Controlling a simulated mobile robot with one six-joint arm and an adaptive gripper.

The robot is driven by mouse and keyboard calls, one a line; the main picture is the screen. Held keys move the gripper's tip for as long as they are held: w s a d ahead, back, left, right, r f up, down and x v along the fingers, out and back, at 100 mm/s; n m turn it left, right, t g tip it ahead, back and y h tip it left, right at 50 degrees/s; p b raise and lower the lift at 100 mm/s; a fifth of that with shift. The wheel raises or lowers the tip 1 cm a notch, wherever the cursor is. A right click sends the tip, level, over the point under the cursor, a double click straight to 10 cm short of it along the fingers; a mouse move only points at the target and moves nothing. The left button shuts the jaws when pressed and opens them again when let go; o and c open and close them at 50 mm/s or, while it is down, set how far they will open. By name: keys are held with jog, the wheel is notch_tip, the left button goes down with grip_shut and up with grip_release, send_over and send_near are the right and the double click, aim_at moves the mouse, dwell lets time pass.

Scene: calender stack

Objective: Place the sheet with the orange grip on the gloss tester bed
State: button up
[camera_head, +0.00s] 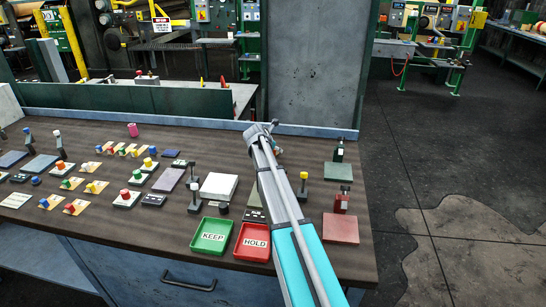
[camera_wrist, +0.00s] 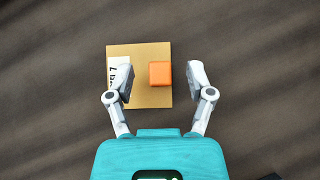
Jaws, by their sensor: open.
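In the wrist view, a tan sheet (camera_wrist: 145,98) lies flat on the dark table, with a white printed label at its left. An orange block-shaped grip (camera_wrist: 160,74) stands on it. My gripper (camera_wrist: 158,68) is open, one finger to each side of the orange grip with gaps on both sides, and it holds nothing. In the head view my arm hides this sheet. Several testers with flat beds stand on the table, among them a white bed (camera_head: 219,187), a red bed (camera_head: 341,229) and a green bed (camera_head: 338,172); I cannot tell which is the gloss tester.
A green KEEP tray (camera_head: 195,244) and a red HOLD tray (camera_head: 238,250) sit at the front edge. Several small sheets with coloured grips (camera_head: 73,207) crowd the left. A pink cylinder (camera_head: 133,130) stands at the back. The back middle of the table (camera_head: 215,145) is clear.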

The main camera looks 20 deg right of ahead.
jog(key=shift+w+d+f, duration=0.2)
jog(key=shift+d+f, duration=0.05)
jog(key=shift+f, duration=0.1)
dwell(0.4)
grip_shut()
